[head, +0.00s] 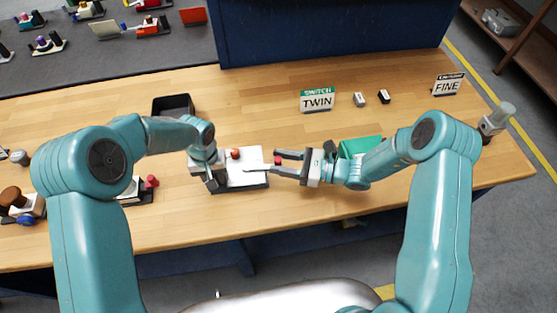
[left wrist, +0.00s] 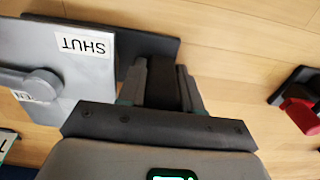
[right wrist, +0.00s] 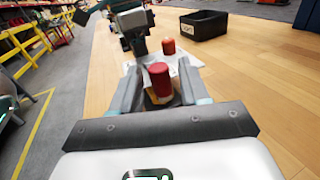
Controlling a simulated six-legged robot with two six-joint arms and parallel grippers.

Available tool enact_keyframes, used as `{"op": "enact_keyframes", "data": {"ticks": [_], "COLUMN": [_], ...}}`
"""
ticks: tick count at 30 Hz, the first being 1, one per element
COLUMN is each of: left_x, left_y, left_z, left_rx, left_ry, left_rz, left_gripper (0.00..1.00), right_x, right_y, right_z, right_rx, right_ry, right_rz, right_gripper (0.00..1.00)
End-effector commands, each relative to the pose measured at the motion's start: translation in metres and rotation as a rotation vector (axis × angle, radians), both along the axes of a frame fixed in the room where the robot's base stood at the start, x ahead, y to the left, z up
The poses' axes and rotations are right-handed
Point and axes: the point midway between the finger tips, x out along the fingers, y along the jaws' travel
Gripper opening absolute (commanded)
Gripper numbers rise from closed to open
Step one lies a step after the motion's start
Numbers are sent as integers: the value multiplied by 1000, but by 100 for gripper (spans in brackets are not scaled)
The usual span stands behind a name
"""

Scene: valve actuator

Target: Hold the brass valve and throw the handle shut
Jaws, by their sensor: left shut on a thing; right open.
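The valve unit is a pale grey plate (head: 247,180) on a dark base (left wrist: 150,42), flat on the bench. The left wrist view shows a grey hub with a lever (left wrist: 40,85), a SHUT label (left wrist: 84,44) and a partly hidden second label. My left gripper (head: 213,183) is shut on the dark base at the plate's left side. My right gripper (head: 275,165) is open at the plate's right side. A red knob (right wrist: 160,78) shows between its fingers, with a gap around it. Another red knob (head: 235,153) stands farther left. I cannot make out brass clearly.
An open black bin (head: 173,105) stands behind the plate. A TWIN sign (head: 317,99), two small blocks and a FINE sign (head: 447,84) stand at the back right. A green item (head: 360,146) lies by my right arm. Other devices sit at the left. The bench between is clear.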

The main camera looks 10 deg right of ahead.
Motion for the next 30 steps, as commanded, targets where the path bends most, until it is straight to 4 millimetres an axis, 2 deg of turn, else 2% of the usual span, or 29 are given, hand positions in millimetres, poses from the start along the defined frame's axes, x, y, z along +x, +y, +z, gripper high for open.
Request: {"op": "enact_keyframes", "data": {"ticks": [1, 11, 12, 14, 15, 16, 30], "left_x": [-5, -5, -5, -5, -5, -5, -5], "left_y": [0, 0, 0, 0, 0, 0, 0], "left_z": [-6, -6, -6, -6, -6, -6, -6], "left_rx": [2, 2, 2, 2, 2, 2, 3], "left_ry": [15, 16, 16, 16, 16, 16, 17], "left_rz": [-2, -2, -2, -2, -2, -2, -2], "left_gripper": [0, 0, 0, 0, 0, 0, 0], "right_x": [1, 3, 3, 3, 3, 3, -5], "right_y": [4, 9, 9, 9, 9, 9, 12], "right_z": [-1, -1, -1, -1, -1, -1, 0], "right_rx": [0, 0, 0, 0, 0, 0, 10], "right_ry": [0, 0, 0, 0, 0, 0, 2], "right_rz": [1, 0, 0, 0, 0, 0, -80], "right_gripper": [45, 45, 38, 19, 6, 0, 0]}}
